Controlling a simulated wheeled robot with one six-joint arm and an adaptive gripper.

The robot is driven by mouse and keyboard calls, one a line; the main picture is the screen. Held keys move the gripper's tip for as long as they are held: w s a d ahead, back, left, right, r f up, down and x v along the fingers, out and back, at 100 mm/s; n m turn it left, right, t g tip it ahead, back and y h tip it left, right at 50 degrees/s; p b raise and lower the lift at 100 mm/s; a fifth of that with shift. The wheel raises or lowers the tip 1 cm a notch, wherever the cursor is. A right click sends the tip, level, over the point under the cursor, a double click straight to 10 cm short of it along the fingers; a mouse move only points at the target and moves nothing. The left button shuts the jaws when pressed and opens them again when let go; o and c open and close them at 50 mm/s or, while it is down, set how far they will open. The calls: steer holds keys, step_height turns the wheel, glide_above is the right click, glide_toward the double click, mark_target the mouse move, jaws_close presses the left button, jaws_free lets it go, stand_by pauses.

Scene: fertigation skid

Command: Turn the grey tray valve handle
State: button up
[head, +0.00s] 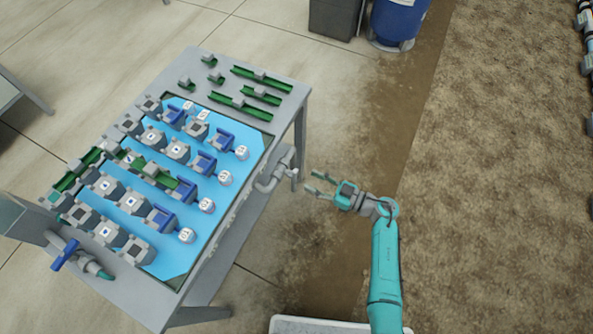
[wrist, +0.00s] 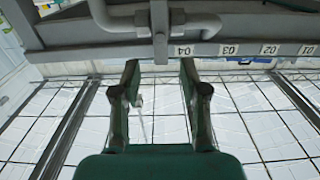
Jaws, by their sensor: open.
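The grey tray valve handle (head: 294,174) is a small light-grey lever on a grey pipe (head: 268,184) at the right side of the tray table. In the wrist view the handle (wrist: 160,30) hangs as a narrow vertical bar in front of the bent grey pipe (wrist: 205,24), at the top centre. My gripper (head: 314,182) is open and empty, just right of the handle and apart from it. In the wrist view my gripper's fingers (wrist: 160,72) point up the picture, with the handle lined up between them and beyond their tips.
The table's blue tray (head: 200,215) holds grey blocks, blue parts and white-topped bottles. A blue-handled valve (head: 65,254) is at the front left. The table rim carries number labels (wrist: 229,50). A blue barrel (head: 398,20) and dark bin (head: 333,18) stand behind.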

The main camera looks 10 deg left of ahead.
mark_target(296, 174)
steer(key=x, duration=0.7)
steer(key=shift+s, duration=0.1)
steer(key=shift+d, duration=0.1)
jaws_close()
